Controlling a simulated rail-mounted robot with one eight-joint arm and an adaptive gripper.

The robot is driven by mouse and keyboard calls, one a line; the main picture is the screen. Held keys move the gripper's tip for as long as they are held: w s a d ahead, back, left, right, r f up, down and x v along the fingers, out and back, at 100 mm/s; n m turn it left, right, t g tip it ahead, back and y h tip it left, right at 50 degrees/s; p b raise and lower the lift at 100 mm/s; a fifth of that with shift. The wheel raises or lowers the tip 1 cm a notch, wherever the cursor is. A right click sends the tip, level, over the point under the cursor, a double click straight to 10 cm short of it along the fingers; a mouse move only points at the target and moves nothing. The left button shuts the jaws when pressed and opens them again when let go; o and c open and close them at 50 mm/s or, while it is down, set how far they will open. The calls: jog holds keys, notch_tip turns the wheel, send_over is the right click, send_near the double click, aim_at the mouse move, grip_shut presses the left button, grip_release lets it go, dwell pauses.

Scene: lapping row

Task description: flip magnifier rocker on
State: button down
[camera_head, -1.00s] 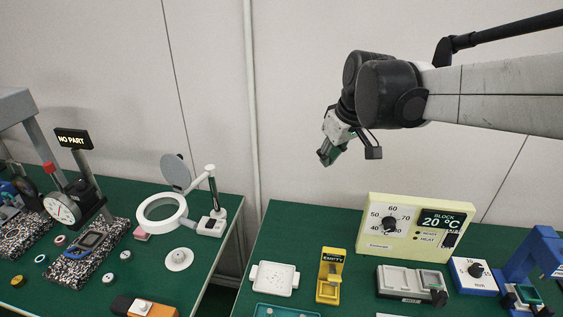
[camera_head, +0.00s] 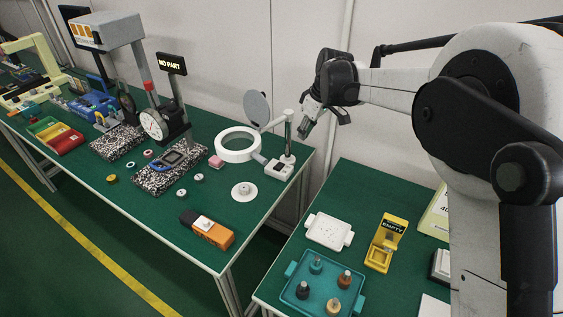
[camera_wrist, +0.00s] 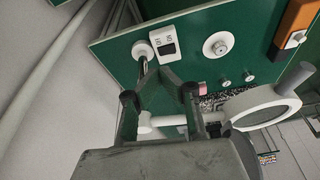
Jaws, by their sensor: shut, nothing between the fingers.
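The magnifier lamp stands at the right rear corner of the left green bench. Its white ring head (camera_head: 238,145) is on a jointed arm with a grey round cover raised behind it. Its white base (camera_head: 279,169) carries a small dark rocker; the rocker (camera_wrist: 168,48) shows more clearly in the wrist view, beside small lettering. Which way it is tipped is too small to tell. My gripper (camera_head: 304,131) is above and slightly right of the base, near the lamp post. In the wrist view my fingertips (camera_wrist: 163,73) are together and empty, pointing toward the base, apparently apart from it.
The lamp post (camera_head: 289,135) rises close beside my gripper. A white round disc (camera_head: 244,191) and an orange-black box (camera_head: 207,229) lie in front. A gap separates this bench from the right one, which holds a teal tray (camera_head: 290,295) and a yellow stand (camera_head: 386,243).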

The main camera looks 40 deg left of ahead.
jog(key=n, duration=0.2)
send_near(276, 167)
notch_tip(276, 167, up, 3)
jog(key=shift+w+d+f+g, duration=0.15)
jog(key=shift+w+d+g, duration=0.15)
jog(key=shift+w+g, duration=0.1)
jog(key=x, duration=1)
jog(key=shift+d, duration=0.1)
